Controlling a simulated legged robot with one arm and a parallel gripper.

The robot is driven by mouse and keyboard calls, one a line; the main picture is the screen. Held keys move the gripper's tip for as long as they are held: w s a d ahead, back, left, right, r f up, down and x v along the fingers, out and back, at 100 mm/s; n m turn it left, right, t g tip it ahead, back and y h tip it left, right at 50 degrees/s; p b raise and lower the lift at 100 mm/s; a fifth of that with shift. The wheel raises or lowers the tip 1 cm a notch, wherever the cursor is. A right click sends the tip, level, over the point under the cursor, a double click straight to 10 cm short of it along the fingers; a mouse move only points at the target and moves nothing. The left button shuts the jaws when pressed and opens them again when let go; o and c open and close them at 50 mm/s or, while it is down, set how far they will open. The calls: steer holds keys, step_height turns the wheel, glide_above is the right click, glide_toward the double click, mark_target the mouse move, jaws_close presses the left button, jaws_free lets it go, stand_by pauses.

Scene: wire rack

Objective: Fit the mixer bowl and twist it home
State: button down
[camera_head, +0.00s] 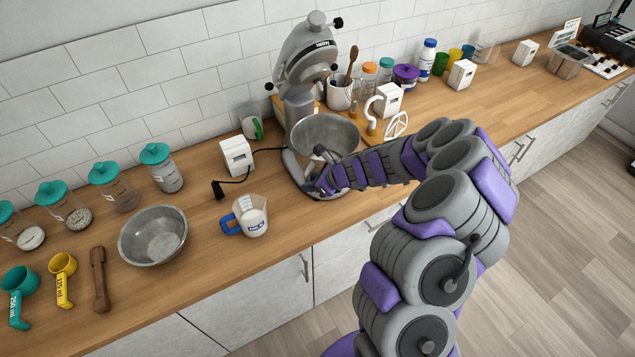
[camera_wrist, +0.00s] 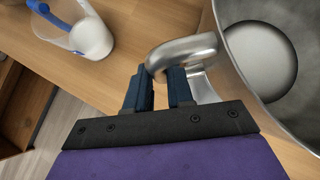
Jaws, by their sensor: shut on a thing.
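The mixer bowl (camera_head: 322,132) is steel and sits over the base of the stand mixer (camera_head: 307,52), whose grey head is tilted up. Its inside also shows in the wrist view (camera_wrist: 258,58), at the right. My gripper (camera_wrist: 161,88) is shut on the bowl's metal handle (camera_wrist: 184,50), with the two dark blue fingers close around its lower end.
A measuring jug (camera_head: 252,216) with a blue handle stands left of the mixer, near the counter edge. A second steel bowl (camera_head: 153,236) is farther left. A white box (camera_head: 236,156) and a black plug (camera_head: 218,190) lie between. A utensil crock (camera_head: 340,94) stands behind right.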

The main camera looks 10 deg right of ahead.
steer(key=shift+w+a+m+t+h, duration=0.2)
steer(key=shift+w+a+m, duration=0.2)
steer(key=shift+a, duration=0.1)
steer(key=shift+w+a+m+t+h, duration=0.25)
steer(key=shift+a+m, duration=0.15)
steer(key=shift+a, duration=0.1)
steer(key=c, duration=0.9)
jaws_free()
steer(key=shift+d, duration=0.15)
steer(key=p+v, duration=0.2)
steer(key=v, duration=1.5)
steer(key=s+a+r+n+g+b, duration=0.2)
steer(key=s+a+n, duration=0.4)
steer(key=s+n, duration=0.15)
steer(key=s+a+r+n+g+b, duration=0.25)
steer(key=s+a+n, duration=0.25)
steer(key=s+n, duration=0.25)
steer(key=s+d+n+g+h+b, duration=0.1)
steer(key=s+d+n+h, duration=0.1)
steer(key=s+n, duration=0.2)
steer(key=s+d+f+n+g+h+b, duration=0.1)
steer(key=s+d+n+h+b, duration=0.1)
steer(key=s, duration=0.7)
steer(key=s+d+f+n+g+h+b, duration=0.1)
steer(key=s+d+n+g+h+b, duration=0.1)
steer(key=s+d+n, duration=0.2)
steer(key=shift+s+n, duration=1)
steer(key=shift+s, duration=0.65)
